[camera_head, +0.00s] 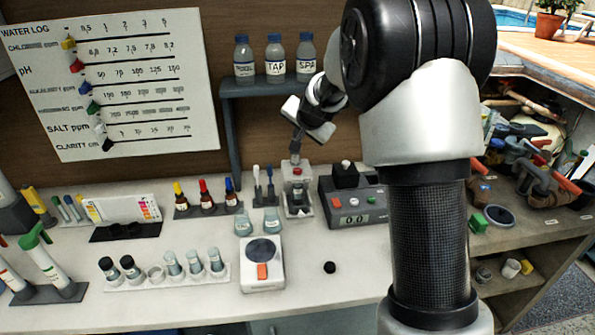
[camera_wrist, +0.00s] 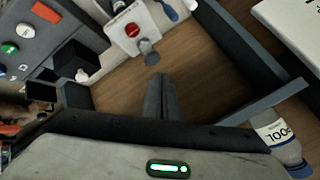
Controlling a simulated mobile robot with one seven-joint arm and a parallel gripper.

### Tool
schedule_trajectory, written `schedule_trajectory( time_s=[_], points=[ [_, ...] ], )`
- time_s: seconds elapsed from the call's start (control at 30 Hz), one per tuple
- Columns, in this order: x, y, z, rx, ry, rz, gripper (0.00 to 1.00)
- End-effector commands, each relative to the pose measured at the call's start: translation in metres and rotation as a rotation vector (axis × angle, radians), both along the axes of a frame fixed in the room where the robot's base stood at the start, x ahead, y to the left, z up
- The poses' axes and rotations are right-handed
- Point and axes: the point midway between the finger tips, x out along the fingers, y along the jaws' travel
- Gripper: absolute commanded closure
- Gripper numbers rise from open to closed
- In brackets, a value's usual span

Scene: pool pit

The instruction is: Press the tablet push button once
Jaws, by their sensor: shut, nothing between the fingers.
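A small white dispenser (camera_head: 299,198) stands upright on the counter, beside the grey meter. It has a red round mark on its face and a grey push button on top. In the wrist view the dispenser (camera_wrist: 124,24) is at the top, with its grey button (camera_wrist: 148,55) sticking out toward my fingers. My gripper (camera_head: 294,153) points down just above the dispenser's top. In the wrist view the gripper (camera_wrist: 160,80) shows its two dark fingers together and empty, close to the button. I cannot tell whether the fingertips touch it.
The grey meter (camera_head: 352,212) with a display is right of the dispenser. A shelf (camera_head: 268,86) with several bottles is behind my gripper.

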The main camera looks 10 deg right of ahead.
Motion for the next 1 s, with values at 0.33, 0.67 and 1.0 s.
schedule_trajectory(
  time_s=[0.33, 0.67, 1.0],
  points=[
    [-0.001, 0.000, -0.044, -0.001, 0.001, 0.001, 1.00],
    [0.000, 0.000, -0.083, 0.000, 0.001, 0.000, 1.00],
    [0.000, 0.000, -0.085, 0.000, 0.001, 0.001, 1.00]
  ],
)
